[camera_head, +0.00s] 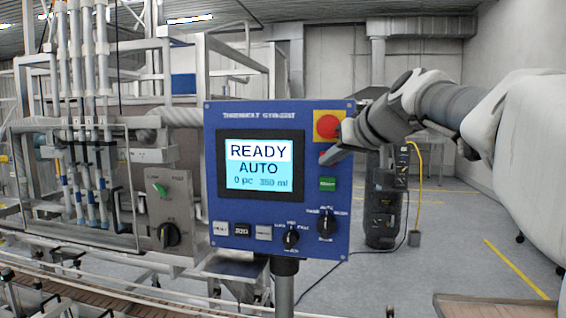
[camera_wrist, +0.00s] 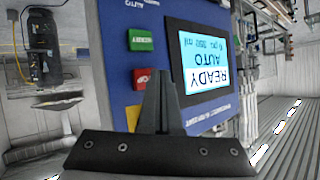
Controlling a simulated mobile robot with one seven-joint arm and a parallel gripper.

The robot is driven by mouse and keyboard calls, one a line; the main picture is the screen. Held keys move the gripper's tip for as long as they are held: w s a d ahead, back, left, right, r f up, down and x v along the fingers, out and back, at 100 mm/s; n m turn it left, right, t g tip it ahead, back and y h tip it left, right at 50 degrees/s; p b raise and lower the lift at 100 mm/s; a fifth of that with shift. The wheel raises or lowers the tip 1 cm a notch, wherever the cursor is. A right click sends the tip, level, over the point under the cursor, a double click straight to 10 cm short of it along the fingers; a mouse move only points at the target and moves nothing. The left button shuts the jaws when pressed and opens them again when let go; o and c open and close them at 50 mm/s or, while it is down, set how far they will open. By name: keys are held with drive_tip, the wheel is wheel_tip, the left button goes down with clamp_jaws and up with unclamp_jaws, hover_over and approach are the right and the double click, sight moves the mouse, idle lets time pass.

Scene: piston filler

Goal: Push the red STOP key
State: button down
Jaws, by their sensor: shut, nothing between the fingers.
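The blue control panel (camera_head: 215,190) stands upright on a post in the middle of the head view. Its red STOP key (camera_head: 323,157) sits between the green key (camera_head: 328,186) and the red mushroom button (camera_head: 327,125) on a yellow plate. My gripper (camera_head: 328,159) is shut and empty, its tip at the STOP key and partly covering it. In the wrist view, turned upside down, the red key (camera_wrist: 142,77) shows beside the shut fingertips (camera_wrist: 158,78). I cannot tell whether they touch it. The screen (camera_head: 258,166) reads READY, AUTO, 0 pc, 350 ml.
Below the screen are several small keys (camera_head: 242,230) and two black rotary knobs (camera_head: 291,238). A grey switch box (camera_head: 165,210) and filler tubes stand at the left. The floor behind at the right is mostly open, with a dark cylindrical unit (camera_head: 381,212).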

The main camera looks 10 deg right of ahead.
drive_tip(key=s, duration=0.1)
drive_tip(key=s+a+b, duration=0.1)
drive_tip(key=s, duration=0.1)
drive_tip(key=s+b, duration=0.1)
drive_tip(key=shift+s+a, duration=0.3)
drive_tip(key=shift+s, duration=0.1)
idle(0.7)
drive_tip(key=s+f+g+h, duration=0.2)
drive_tip(key=s+f+g, duration=0.1)
drive_tip(key=s+f, duration=0.9)
drive_tip(key=s+f+m+g+h, duration=0.1)
drive_tip(key=s+f+g+h, duration=0.1)
drive_tip(key=s+f, duration=1)
wheel_tip(320, 180, down, 5)
drive_tip(key=shift+s+f+g, duration=0.2)
drive_tip(key=shift+s+g, duration=0.15)
drive_tip(key=shift+g, duration=0.15)
